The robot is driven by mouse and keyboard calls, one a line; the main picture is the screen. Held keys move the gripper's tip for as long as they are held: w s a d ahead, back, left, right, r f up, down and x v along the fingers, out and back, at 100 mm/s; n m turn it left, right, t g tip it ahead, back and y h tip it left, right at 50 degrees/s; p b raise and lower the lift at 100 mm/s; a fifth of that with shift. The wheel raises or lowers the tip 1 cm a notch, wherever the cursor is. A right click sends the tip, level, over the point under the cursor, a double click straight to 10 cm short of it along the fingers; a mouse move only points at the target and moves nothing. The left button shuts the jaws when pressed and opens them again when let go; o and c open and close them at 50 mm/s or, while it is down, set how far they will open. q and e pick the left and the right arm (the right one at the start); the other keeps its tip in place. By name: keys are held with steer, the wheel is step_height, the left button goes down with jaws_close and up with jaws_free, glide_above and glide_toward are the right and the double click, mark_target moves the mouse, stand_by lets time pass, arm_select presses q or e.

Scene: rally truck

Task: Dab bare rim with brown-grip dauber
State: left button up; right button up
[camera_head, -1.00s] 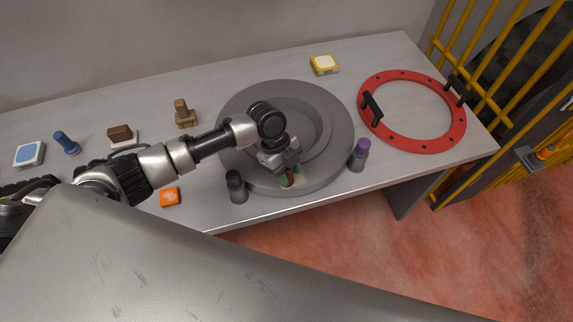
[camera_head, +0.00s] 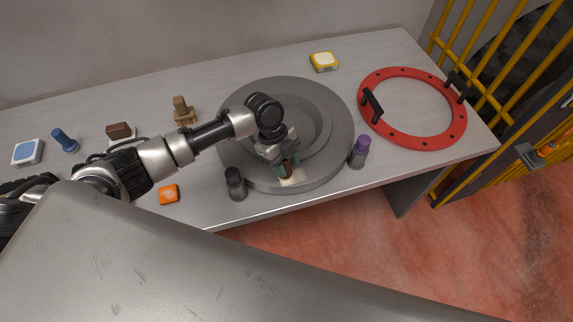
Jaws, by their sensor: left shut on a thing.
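My left gripper (camera_head: 283,163) is over the near part of a round grey rim (camera_head: 325,176) on the bench. It is shut on a small dauber with a brown grip (camera_head: 285,172). A pale patch (camera_head: 294,182) shows on the rim right at the dauber's lower end. I cannot tell whether the dauber touches it. My gripper's fingers hide part of the dauber. My right gripper is not in view.
A dark cylinder (camera_head: 236,184) and a purple-topped one (camera_head: 359,152) flank the rim. A red ring with black handles (camera_head: 413,143) lies to the right. An orange block (camera_head: 169,194), a brown-topped block (camera_head: 120,132), a wooden-handled brush (camera_head: 183,111) and a yellow block (camera_head: 323,61) lie around.

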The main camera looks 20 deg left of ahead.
arm_select(q)
steer(key=shift+s, duration=0.1)
steer(key=shift+s+d+p, duration=0.55)
steer(key=shift+s+d, duration=0.05)
steer(key=shift+s, duration=0.15)
steer(key=shift+w+a, duration=0.1)
steer(key=shift+w+a+b, duration=0.4)
steer(key=shift+w+a, duration=0.1)
steer(key=shift+w, duration=0.25)
steer(key=shift+r, duration=0.15)
steer(key=shift+r+p, duration=0.65)
steer(key=shift+p, duration=0.05)
